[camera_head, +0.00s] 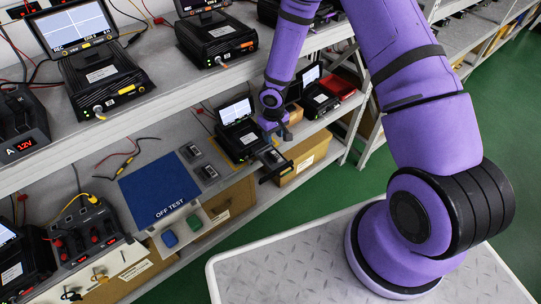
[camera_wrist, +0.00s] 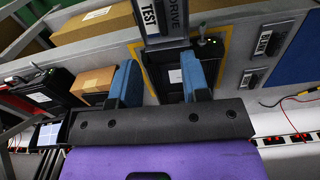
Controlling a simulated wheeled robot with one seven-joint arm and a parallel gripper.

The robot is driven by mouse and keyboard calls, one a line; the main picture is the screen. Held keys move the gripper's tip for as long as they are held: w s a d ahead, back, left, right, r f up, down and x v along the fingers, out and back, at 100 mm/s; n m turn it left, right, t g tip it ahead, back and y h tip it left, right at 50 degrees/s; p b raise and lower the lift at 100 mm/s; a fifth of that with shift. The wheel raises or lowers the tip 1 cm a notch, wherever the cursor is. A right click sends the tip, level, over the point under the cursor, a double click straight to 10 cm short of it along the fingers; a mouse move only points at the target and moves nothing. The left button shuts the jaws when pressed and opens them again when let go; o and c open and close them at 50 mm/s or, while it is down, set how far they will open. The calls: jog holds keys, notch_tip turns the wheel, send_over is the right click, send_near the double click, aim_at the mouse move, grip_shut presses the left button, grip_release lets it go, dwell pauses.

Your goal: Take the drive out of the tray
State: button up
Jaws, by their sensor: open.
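The black tester (camera_head: 238,138) with a raised screen stands on the lower shelf. Its tray (camera_head: 266,177) sticks out at the front, over the shelf edge. A small dark drive with a grey top (camera_head: 273,157) appears to lie in the tray; its details are too small to tell. My gripper (camera_head: 277,132) is above the tester's front, near the tray, with its fingers pointing down. In the wrist view, the two blue fingers (camera_wrist: 161,80) are apart, with the tester's black body (camera_wrist: 165,78) seen between them. They hold nothing.
Two loose drives (camera_head: 206,172) (camera_head: 192,150) lie beside the blue OFF TEST mat (camera_head: 160,188). Another screened unit (camera_head: 320,101) and a red bin (camera_head: 337,87) stand farther along the shelf. The upper shelf (camera_head: 150,110) overhangs close to my arm. Cardboard boxes (camera_head: 303,157) are below.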

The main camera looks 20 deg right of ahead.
aim_at(272, 156)
jog(key=shift+w+a+f, duration=0.1)
jog(key=shift+a+f, duration=0.05)
jog(key=shift+f, duration=5.4)
grip_shut()
